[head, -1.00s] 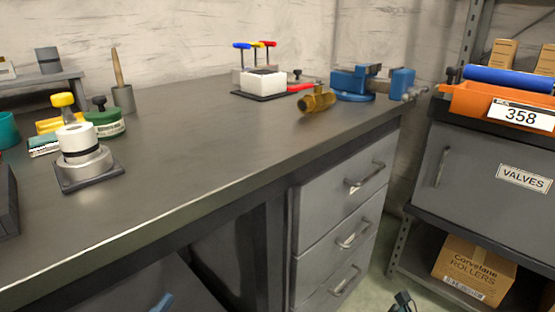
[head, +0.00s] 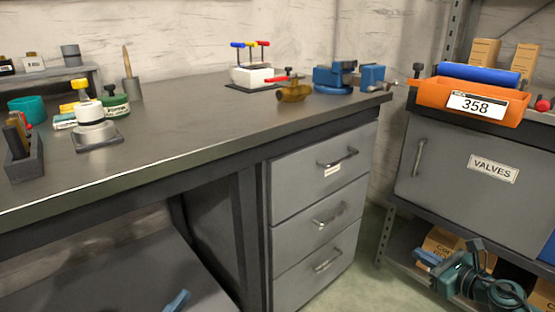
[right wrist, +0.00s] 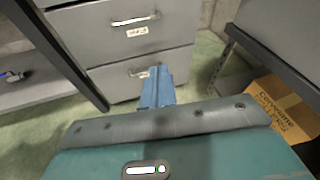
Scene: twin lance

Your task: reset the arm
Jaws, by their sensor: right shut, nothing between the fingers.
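My right gripper (head: 428,257), with blue fingers on a teal wrist, is at the lower right of the head view, in front of the lower shelf and right of the drawers. In the right wrist view its blue fingers (right wrist: 157,85) are together and empty, with the drawer fronts beyond them. A blue tip of my left gripper (head: 177,302) shows at the bottom edge of the head view, below the bench; too little shows to tell its jaws. Neither gripper touches anything that I can see.
The grey workbench (head: 190,115) carries a blue vise (head: 333,77), a brass valve (head: 293,93) and a white block with coloured handles (head: 252,76). Drawers (head: 325,170) stand below. An orange bin (head: 440,95) sits on the right cabinet. Cardboard boxes (head: 440,241) are on its lower shelf.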

